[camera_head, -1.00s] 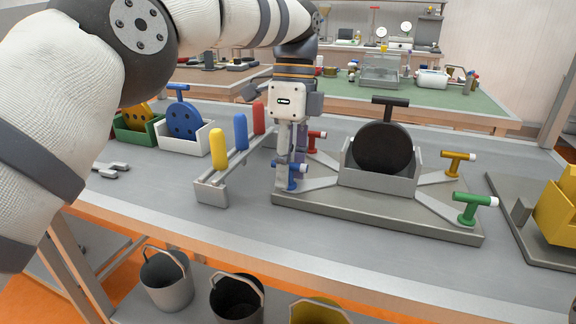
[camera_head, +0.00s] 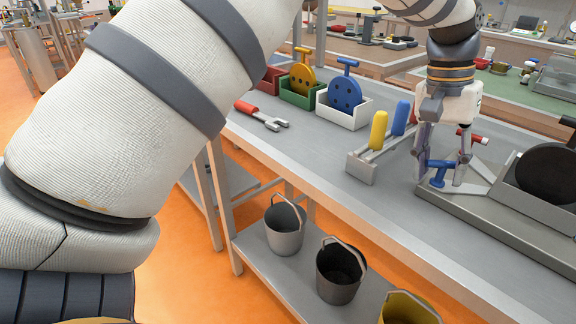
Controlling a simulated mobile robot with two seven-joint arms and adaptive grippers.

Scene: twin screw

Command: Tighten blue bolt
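The blue bolt (camera_head: 437,172) stands at the left corner of the grey fixture plate (camera_head: 452,208), with a T-shaped head. The lower part of the bolt is partly hidden.
A red bolt (camera_head: 473,137) is just behind the gripper. A black disc (camera_head: 550,172) sits in the fixture at right. A rack with yellow (camera_head: 378,130) and blue (camera_head: 401,117) handles stands left. A red-handled wrench (camera_head: 262,115) lies near the table edge.

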